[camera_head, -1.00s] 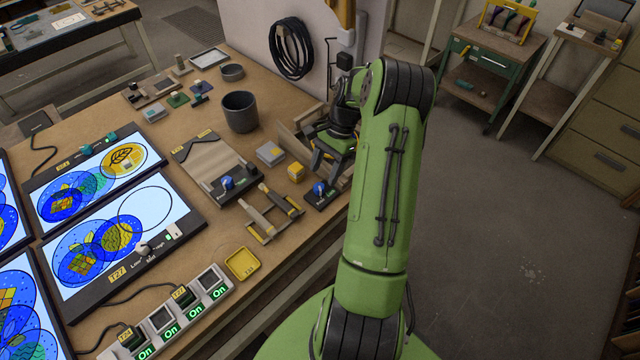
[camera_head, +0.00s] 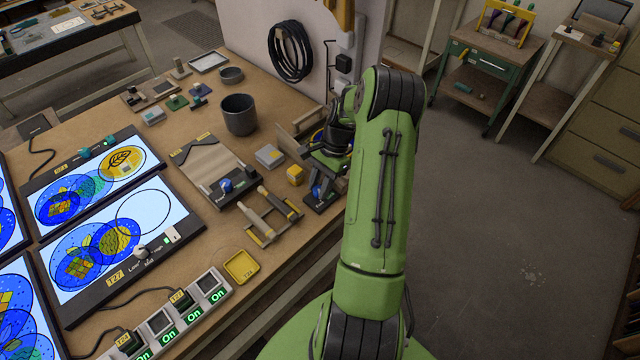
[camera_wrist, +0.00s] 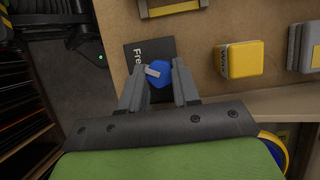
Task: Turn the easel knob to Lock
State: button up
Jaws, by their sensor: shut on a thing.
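A blue knob (camera_head: 316,191) with a grey pointer sits on a dark plate (camera_head: 326,205) near the table's right edge. In the wrist view the knob (camera_wrist: 160,76) is between the two fingers of my gripper (camera_wrist: 158,84), which is shut on it. The pointer faces left, towards the white lettering "Fre..." on the plate (camera_wrist: 133,48); the rest of that word and the other marking are hidden. In the head view my gripper (camera_head: 321,180) comes down over the knob from above, and part of the wooden stand (camera_head: 297,138) behind is covered by my arm.
A second blue knob (camera_head: 226,185) sits on a board to the left. A yellow block (camera_head: 295,176), a grey block (camera_head: 269,157) and a wooden frame with handles (camera_head: 268,215) lie close by. A dark pot (camera_head: 239,114) stands behind. The floor to the right is clear.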

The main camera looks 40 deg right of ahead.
jog(key=shift+n, duration=0.3)
jog(key=n+g, duration=0.1)
jog(key=n, duration=0.1)
jog(key=n+g+h, duration=0.1)
jog(key=n, duration=0.2)
jog(key=shift+w+n+p, duration=0.2)
jog(key=shift+n+p, duration=0.1)
jog(key=shift+p, duration=0.05)
jog(key=n, duration=0.2)
jog(key=n+g+h, duration=0.1)
jog(key=n, duration=0.2)
jog(key=shift+w+a+n+g, duration=0.1)
jog(key=shift+n+g, duration=0.2)
jog(key=shift+h, duration=0.3)
jog(key=o, duration=1.1)
jog(key=shift+c, duration=0.2)
jog(key=p+v, duration=0.2)
jog(key=v, duration=1.4)
